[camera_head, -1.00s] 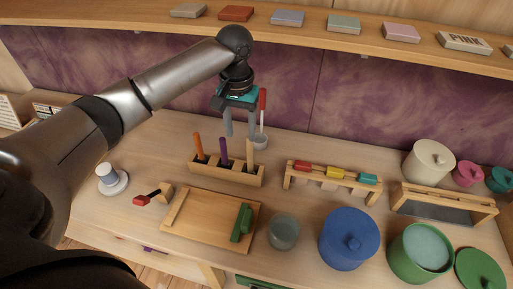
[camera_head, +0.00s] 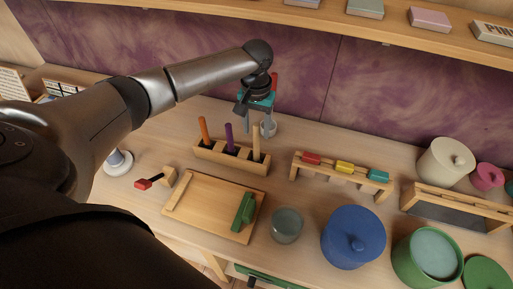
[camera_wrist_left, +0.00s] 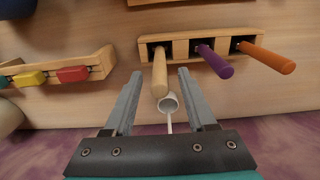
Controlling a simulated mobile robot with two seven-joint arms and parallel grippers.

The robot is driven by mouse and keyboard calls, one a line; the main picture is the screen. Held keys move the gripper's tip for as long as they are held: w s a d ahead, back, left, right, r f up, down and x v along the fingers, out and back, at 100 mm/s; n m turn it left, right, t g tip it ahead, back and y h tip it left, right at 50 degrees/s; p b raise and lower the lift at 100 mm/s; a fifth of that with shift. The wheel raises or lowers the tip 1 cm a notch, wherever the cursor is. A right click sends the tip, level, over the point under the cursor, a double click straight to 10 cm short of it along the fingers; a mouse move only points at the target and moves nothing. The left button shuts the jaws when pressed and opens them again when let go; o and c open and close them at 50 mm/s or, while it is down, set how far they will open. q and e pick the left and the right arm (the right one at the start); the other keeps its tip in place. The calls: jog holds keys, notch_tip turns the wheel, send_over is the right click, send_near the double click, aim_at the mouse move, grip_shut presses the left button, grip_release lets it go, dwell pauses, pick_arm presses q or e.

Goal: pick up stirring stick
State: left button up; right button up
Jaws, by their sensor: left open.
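A thin white stick (camera_wrist_left: 169,124) with a red handle (camera_head: 274,82) stands in a small pale cup (camera_head: 268,128) at the back of the worktop. I take it to be the stirring stick. My left gripper (camera_head: 257,126) is open, pointing down, just in front of the cup and close to the red handle. In the left wrist view the cup (camera_wrist_left: 168,103) shows between the open fingers (camera_wrist_left: 158,73), and my gripper's body hides the stick's upper part. My right gripper is not in view.
A wooden block (camera_head: 226,154) holding orange, purple and plain sticks stands just in front of the cup. A rack with coloured pieces (camera_head: 343,169) stands to the right. A board (camera_head: 205,205), glass (camera_head: 286,226) and blue pot (camera_head: 352,238) lie nearer. A shelf (camera_head: 380,35) overhangs behind.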

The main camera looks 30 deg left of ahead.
aim_at(257, 147)
pick_arm(q)
notch_tip(257, 147, down, 2)
jog(key=shift+f, duration=0.15)
grip_shut()
dwell(0.4)
